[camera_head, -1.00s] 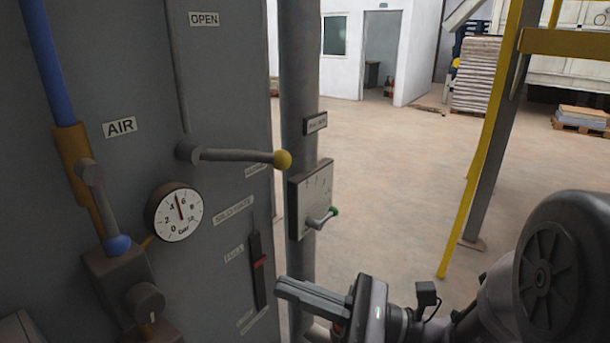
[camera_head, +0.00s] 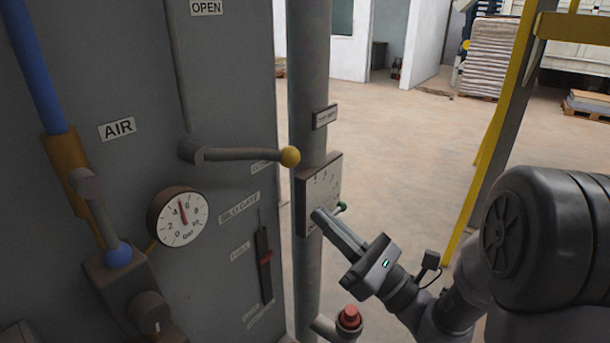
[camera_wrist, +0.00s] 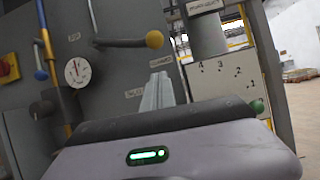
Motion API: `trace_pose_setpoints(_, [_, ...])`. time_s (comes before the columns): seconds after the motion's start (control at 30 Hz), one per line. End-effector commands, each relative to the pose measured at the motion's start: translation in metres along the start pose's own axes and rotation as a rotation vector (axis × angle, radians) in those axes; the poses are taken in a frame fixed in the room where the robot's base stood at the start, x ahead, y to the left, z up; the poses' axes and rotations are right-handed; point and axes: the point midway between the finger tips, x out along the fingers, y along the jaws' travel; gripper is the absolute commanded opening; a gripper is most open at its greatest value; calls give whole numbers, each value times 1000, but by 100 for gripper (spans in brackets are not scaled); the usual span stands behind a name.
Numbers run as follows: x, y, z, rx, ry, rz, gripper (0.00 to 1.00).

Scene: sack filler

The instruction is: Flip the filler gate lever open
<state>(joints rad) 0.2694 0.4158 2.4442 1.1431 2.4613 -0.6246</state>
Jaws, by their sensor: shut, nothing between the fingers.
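The lever (camera_head: 235,155) is a grey bar with a yellow ball knob (camera_head: 290,156), lying about level and pointing right from its pivot on the grey panel. An OPEN label (camera_head: 206,7) is above it, and a partly hidden label is near the knob. In the wrist view the yellow knob (camera_wrist: 154,39) shows beyond and above my fingers. My gripper (camera_head: 320,216) is shut and empty, below and right of the knob and apart from it in the picture. It overlaps the lower part of the numbered selector plate; I cannot tell whether it touches it.
The selector plate (camera_head: 319,180) with a green knob (camera_head: 342,206) is on the grey post (camera_head: 308,90). The panel carries a pressure gauge (camera_head: 178,216), a red-marked slider (camera_head: 265,256) and a blue air pipe (camera_head: 35,65). A red knob (camera_head: 349,314) is low by the post. Open floor lies right.

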Motion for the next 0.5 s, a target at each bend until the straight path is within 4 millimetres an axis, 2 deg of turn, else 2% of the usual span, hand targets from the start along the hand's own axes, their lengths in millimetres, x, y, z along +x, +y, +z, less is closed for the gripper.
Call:
trace_pose_setpoints(0.03, [12,2,3,0,0,4,0])
trace_pose_setpoints(0.2, [47,1,5,-1,-1,3,0])
trace_pose_setpoints(0.3, [58,1,18,-2,-2,1,0])
trace_pose_setpoints(0.5, [68,0,28,1,-1,-1,0])
